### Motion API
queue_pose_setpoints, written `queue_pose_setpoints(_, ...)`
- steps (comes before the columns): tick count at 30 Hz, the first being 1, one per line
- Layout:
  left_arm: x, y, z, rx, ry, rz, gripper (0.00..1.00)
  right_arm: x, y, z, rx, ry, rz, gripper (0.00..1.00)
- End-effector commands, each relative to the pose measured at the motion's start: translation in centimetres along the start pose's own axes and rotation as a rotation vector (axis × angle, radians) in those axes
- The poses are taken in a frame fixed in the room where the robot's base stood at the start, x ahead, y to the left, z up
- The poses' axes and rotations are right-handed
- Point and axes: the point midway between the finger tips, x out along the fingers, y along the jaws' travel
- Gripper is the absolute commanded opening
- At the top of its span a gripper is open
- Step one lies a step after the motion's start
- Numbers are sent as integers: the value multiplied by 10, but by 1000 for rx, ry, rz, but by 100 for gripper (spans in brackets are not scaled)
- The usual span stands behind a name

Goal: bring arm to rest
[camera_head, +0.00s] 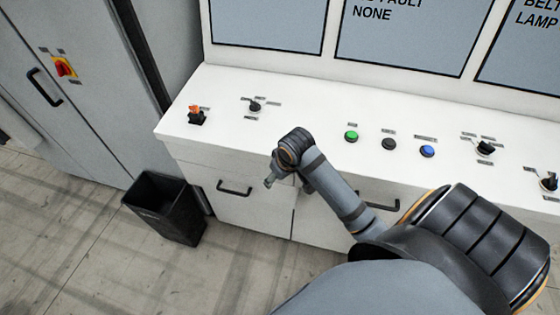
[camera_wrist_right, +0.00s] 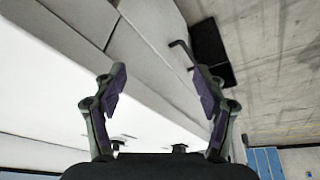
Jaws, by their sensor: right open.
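My right arm comes in from the lower right in the head view and reaches over the front edge of the white control desk (camera_head: 290,95). My right gripper (camera_head: 271,181) is at its end, in front of the desk's drawers, mostly hidden by the wrist. In the right wrist view my right gripper (camera_wrist_right: 158,82) has its two fingers wide apart with nothing between them. The pale desk front lies behind the fingers there. My left gripper is in neither view.
The desk top carries an orange-topped switch (camera_head: 196,116), a green button (camera_head: 351,136), a blue button (camera_head: 427,151) and black knobs. A black bin (camera_head: 170,207) stands left of the desk, near a grey cabinet (camera_head: 70,90). Floor (camera_head: 60,235) at lower left is clear.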

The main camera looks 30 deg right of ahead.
Motion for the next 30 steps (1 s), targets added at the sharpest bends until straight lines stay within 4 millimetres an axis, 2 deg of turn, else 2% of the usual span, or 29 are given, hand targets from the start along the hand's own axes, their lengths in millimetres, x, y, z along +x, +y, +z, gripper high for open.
queue_pose_setpoints(7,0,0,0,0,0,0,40,0,0,0,0,-1,0,72)
queue_pose_setpoints(9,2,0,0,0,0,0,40,7,1,2,4,-4,-1,72)
queue_pose_setpoints(11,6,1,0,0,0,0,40,25,2,6,17,-12,-3,72)
queue_pose_setpoints(14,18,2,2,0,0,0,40,88,8,25,54,-38,-1,72)
queue_pose_setpoints(15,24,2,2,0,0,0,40,120,10,38,72,-49,0,72)
queue_pose_setpoints(17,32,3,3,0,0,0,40,168,14,63,95,-67,7,72)
queue_pose_setpoints(18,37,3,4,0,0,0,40,199,15,83,107,-78,12,72)
queue_pose_setpoints(20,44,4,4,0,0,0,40,241,16,116,119,-95,22,72)
queue_pose_setpoints(21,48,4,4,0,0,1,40,268,16,141,123,-109,28,72)
queue_pose_setpoints(23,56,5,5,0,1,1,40,303,14,181,127,-127,36,72)
queue_pose_setpoints(24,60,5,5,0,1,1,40,324,11,211,126,-141,41,72)
queue_pose_setpoints(26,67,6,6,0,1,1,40,352,5,256,122,-161,46,72)
queue_pose_setpoints(27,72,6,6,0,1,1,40,368,0,288,116,-174,48,72)
queue_pose_setpoints(29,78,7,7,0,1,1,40,387,-9,336,105,-194,48,72)
queue_pose_setpoints(30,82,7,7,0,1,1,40,396,-16,367,96,-205,47,72)
